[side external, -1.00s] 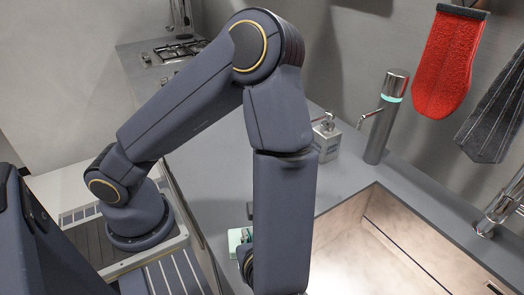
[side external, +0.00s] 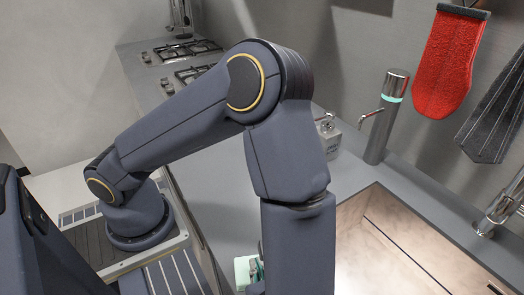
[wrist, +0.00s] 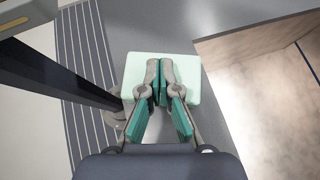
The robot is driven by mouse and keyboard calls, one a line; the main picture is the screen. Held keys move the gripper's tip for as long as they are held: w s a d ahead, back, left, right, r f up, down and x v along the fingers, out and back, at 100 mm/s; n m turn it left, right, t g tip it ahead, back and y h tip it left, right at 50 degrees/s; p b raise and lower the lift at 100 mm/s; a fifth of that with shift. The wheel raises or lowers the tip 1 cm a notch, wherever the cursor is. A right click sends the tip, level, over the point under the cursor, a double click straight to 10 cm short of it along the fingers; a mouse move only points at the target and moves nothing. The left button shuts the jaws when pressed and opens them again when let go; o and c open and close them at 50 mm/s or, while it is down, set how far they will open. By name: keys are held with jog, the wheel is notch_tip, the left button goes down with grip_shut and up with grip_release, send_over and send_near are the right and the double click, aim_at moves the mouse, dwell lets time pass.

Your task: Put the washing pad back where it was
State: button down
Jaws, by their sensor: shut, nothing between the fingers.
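A pale mint square pad (wrist: 188,78), which I take for the washing pad, lies on the grey counter in the wrist view. In the side external view its left part (side external: 242,270) shows at the bottom, beside my forearm, which hides the rest. My gripper (wrist: 161,72) is shut and empty, its grey and teal fingers together over the middle of the pad. I cannot tell whether the fingertips touch it. In the side external view my gripper is mostly hidden; only a bit of teal shows beside the pad.
The sink basin (side external: 385,245) lies right of the pad, with a faucet (side external: 495,210) at its far right. A soap dispenser (side external: 328,135) and a metal cylinder tap (side external: 385,118) stand behind. A red mitt (side external: 448,65) and a dark cloth (side external: 492,115) hang on the wall.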

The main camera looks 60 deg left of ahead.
jog(key=shift+s+d+r, duration=0.1)
jog(key=shift+d+r, duration=0.2)
jog(key=shift+r, duration=0.1)
jog(key=s+d, duration=0.1)
jog(key=d, duration=0.2)
jog(key=s+d, duration=0.1)
jog(key=d, duration=0.3)
jog(key=s+d, duration=0.1)
jog(key=d, duration=0.2)
jog(key=shift+d, duration=0.6)
jog(key=w+a+r+n+g+h, duration=0.1)
jog(key=w+a+r+n, duration=0.25)
jog(key=w+r, duration=0.55)
jog(key=w+a+r+n+g+h, duration=0.1)
jog(key=w+a+r+n, duration=0.15)
jog(key=a+r, duration=0.3)
jog(key=w+a+r+n+g+h, duration=0.1)
jog(key=w+a+r+n+h, duration=0.1)
jog(key=a+r+n, duration=0.4)
jog(key=s+a+n+t+h, duration=0.2)
jog(key=s+a+n+h, duration=0.1)
jog(key=a, duration=0.4)
jog(key=s+a+n+t+h, duration=0.3)
jog(key=a+n, duration=0.3)
jog(key=a, duration=0.2)
jog(key=shift+s+a+h, duration=0.15)
jog(key=shift+s+h, duration=0.05)
jog(key=shift+h, duration=0.3)
